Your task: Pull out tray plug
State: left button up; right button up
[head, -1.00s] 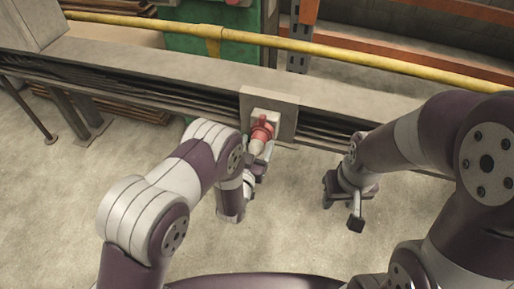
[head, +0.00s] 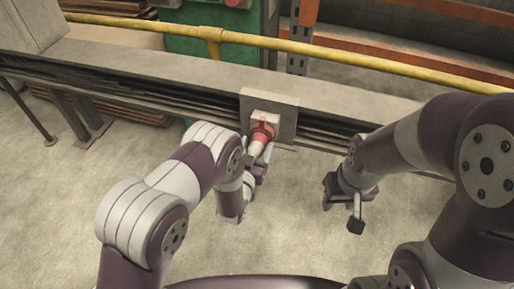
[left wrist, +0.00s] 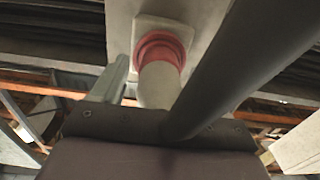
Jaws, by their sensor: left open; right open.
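The plug has a pale grey body (head: 254,150) and sits in a red-collared socket (head: 262,131). The socket is on a grey plate fixed to the metal tray rail. My left gripper (head: 258,170) is open just below and beside the plug, partly hidden by its own arm. In the left wrist view the plug body (left wrist: 158,85) runs up into the red collar (left wrist: 160,50). A dark finger crosses to its right and a grey one shows at its left. Contact cannot be told. My right gripper (head: 342,203) is open and empty, lower right of the socket.
The long metal rail (head: 170,78) spans the scene behind the grippers. A yellow pipe (head: 350,60) runs behind it, with orange shelving (head: 400,45) beyond. The concrete floor (head: 290,240) below is clear.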

pick_arm(q)
jog(key=shift+w+d+r, duration=0.15)
jog(key=shift+w+r, duration=0.3)
jog(key=shift+r, duration=0.15)
grip_shut()
jog(key=shift+s, duration=0.1)
pick_arm(e)
jog(key=shift+r, duration=0.1)
pick_arm(q)
jog(key=shift+s+f+p, duration=0.2)
jog(key=shift+p, duration=0.1)
pick_arm(e)
jog(key=shift+w+d, duration=0.1)
jog(key=shift+w, duration=0.25)
pick_arm(q)
jog(key=shift+s, duration=0.15)
jog(key=shift+f+p+v, duration=0.15)
jog(key=shift+p+v, duration=0.2)
jog(key=shift+v, duration=0.95)
jog(key=shift+f+p+v, duration=0.2)
jog(key=shift+p+v, duration=0.1)
jog(key=shift+v, duration=0.95)
pick_arm(e)
jog(key=shift+s+r, duration=0.1)
jog(key=shift+r, duration=0.65)
